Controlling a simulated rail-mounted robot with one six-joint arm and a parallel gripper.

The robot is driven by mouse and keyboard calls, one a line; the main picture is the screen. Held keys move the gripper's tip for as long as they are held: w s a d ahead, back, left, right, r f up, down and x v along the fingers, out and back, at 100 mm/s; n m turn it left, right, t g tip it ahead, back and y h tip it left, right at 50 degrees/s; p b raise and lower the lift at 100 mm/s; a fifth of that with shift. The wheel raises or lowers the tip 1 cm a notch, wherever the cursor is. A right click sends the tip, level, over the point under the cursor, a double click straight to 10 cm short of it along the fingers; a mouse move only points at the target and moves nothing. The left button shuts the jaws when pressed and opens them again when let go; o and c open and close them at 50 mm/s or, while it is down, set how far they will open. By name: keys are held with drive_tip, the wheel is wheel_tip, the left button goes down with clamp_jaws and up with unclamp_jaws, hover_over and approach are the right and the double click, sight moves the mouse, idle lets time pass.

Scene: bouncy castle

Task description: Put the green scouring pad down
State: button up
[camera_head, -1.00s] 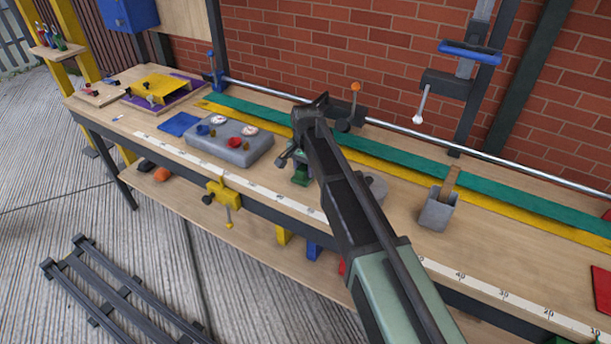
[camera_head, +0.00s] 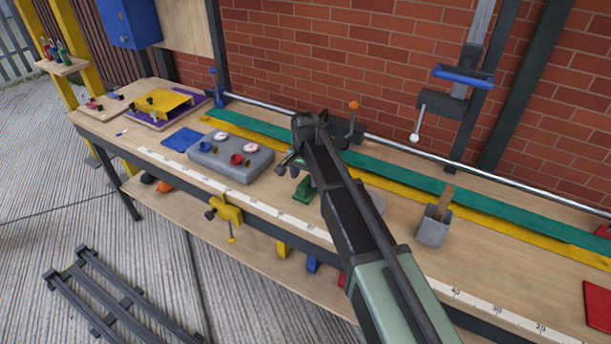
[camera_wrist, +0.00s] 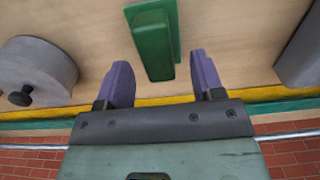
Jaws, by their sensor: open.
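The green scouring pad (camera_head: 304,190) is a green block with a raised, narrower part on top. It rests on the wooden bench top, right of the grey block with dials. In the wrist view the pad (camera_wrist: 154,45) lies just past and between my two purple fingers, with clear gaps on both sides. My gripper (camera_wrist: 160,68) is open and empty. In the head view my gripper (camera_head: 297,165) hangs just above the pad, and my arm hides part of the bench behind it.
The grey block (camera_head: 230,157) with red and blue cups stands left of the pad. A round grey weight (camera_wrist: 38,68) and a grey box holding a wooden piece (camera_head: 434,228) stand nearby. Green and yellow strips (camera_head: 400,175) and a metal rail run along the back.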

sight(305, 181)
wheel_tip(305, 181, up, 8)
drive_tip(key=p, duration=0.6)
drive_tip(key=shift+r, duration=0.2)
drive_tip(key=s+d+n, duration=0.5)
drive_tip(key=s+d, duration=1.5)
drive_tip(key=s, duration=0.4)
drive_tip(key=shift+s+d+n, duration=0.15)
drive_tip(key=shift+s+n, duration=0.15)
drive_tip(key=shift+s, duration=0.1)
drive_tip(key=shift+o, duration=0.5)
